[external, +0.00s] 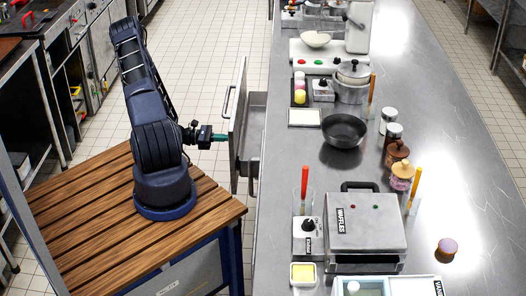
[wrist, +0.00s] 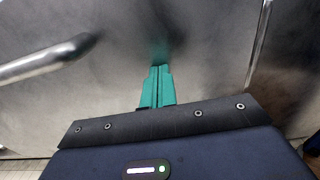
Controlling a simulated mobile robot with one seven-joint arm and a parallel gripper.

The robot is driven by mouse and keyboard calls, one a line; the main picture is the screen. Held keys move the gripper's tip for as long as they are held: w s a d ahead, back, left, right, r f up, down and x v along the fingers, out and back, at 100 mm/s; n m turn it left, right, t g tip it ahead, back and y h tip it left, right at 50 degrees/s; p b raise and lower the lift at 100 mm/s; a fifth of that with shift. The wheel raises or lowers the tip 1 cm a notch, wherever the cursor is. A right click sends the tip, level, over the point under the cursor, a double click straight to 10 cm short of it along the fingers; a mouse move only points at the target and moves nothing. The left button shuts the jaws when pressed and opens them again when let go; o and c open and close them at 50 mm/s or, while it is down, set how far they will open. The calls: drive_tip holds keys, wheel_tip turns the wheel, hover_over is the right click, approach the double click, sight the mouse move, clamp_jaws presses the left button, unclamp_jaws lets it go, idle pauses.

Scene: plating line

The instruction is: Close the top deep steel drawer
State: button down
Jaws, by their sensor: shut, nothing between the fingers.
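The top deep steel drawer (external: 239,127) juts out from under the left side of the steel counter, partly open, with part of its inside showing. Its front panel faces my arm and carries a bar handle (external: 227,101); the handle also shows at the left in the wrist view (wrist: 45,60). My gripper (external: 223,137) is at the drawer front, below and to one side of the handle. In the wrist view its green fingers (wrist: 158,72) are together and empty, with tips at or very close to the steel panel. I cannot tell whether they touch it.
The steel counter (external: 340,170) holds a dark bowl (external: 344,130), a waffle maker (external: 352,225), jars and a pot. My arm stands on a slatted wooden top (external: 80,225). Tiled floor (external: 200,60) lies free between my base and the counter.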

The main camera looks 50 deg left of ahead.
drive_tip(key=x, duration=1.3)
drive_tip(key=shift+w+d, duration=0.2)
drive_tip(key=shift+w+d, duration=0.1)
drive_tip(key=v, duration=1.5)
drive_tip(key=d+r+m+g+y, duration=0.1)
drive_tip(key=d+r+m+g, duration=0.4)
drive_tip(key=r, duration=0.5)
drive_tip(key=d+r+m+g+y, duration=0.2)
drive_tip(key=d+r+m+g, duration=0.3)
drive_tip(key=r, duration=0.6)
drive_tip(key=d+r+m+g+y, duration=0.1)
drive_tip(key=d+r+m+g, duration=0.2)
drive_tip(key=d+r+m, duration=0.55)
drive_tip(key=s+d+r+m+t+y, duration=0.2)
drive_tip(key=s+d+r+m+y, duration=0.2)
drive_tip(key=s+r, duration=0.6)
drive_tip(key=s+d+r+m+t+y, duration=0.2)
drive_tip(key=s+d+r+m+y, duration=0.2)
drive_tip(key=s+r, duration=0.6)
wheel_tip(320, 180, up, 3)
drive_tip(key=shift+d+f+t+y, duration=0.1)
drive_tip(key=shift+d+t+y, duration=0.3)
drive_tip(key=shift+d, duration=0.45)
